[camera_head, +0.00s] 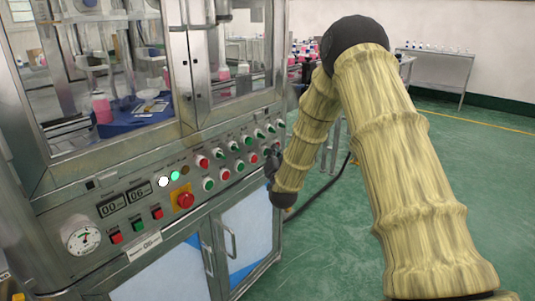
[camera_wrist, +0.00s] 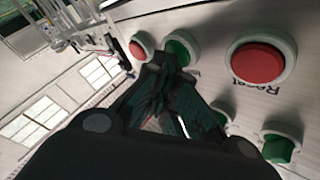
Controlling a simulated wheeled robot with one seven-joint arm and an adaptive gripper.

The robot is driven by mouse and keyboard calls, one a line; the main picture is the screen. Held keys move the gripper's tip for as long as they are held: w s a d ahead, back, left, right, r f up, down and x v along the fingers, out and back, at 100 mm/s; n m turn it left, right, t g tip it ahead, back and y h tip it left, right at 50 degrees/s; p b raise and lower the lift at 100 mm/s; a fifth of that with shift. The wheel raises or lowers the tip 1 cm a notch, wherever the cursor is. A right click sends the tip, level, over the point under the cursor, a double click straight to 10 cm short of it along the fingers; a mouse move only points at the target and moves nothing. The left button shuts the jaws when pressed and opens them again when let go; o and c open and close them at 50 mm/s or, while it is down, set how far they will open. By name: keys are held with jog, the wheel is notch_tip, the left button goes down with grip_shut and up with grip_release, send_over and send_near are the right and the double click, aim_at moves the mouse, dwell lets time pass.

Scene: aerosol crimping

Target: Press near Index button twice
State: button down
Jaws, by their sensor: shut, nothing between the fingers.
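In the wrist view my gripper (camera_wrist: 168,62) is shut and empty, its fingertips together at the lower left edge of a green button (camera_wrist: 184,46) in a pale ring. They overlap the ring in the picture; I cannot tell if they touch it. The label by this button is mostly hidden by the fingers, and no "Index" lettering is legible. In the head view my gripper (camera_head: 271,163) is a small dark shape at the right end of the machine's control panel (camera_head: 150,215), partly hidden by my arm.
In the wrist view a red button (camera_wrist: 139,49) sits left of the green one, and a large red button marked "Reset" (camera_wrist: 258,60) sits right. Another green control (camera_wrist: 281,145) is lower right. The panel also carries a red emergency stop (camera_head: 186,200). The green floor (camera_head: 325,245) is open right of the machine.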

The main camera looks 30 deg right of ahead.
jog(key=shift+s, duration=0.1)
jog(key=shift+s+d, duration=0.35)
jog(key=shift+s, duration=0.4)
jog(key=s, duration=0.1)
jog(key=s+d, duration=0.1)
jog(key=s, duration=0.1)
jog(key=s+p, duration=0.1)
jog(key=shift+s+d, duration=0.2)
jog(key=shift+d, duration=0.2)
jog(key=shift+f, duration=0.1)
dwell(0.9)
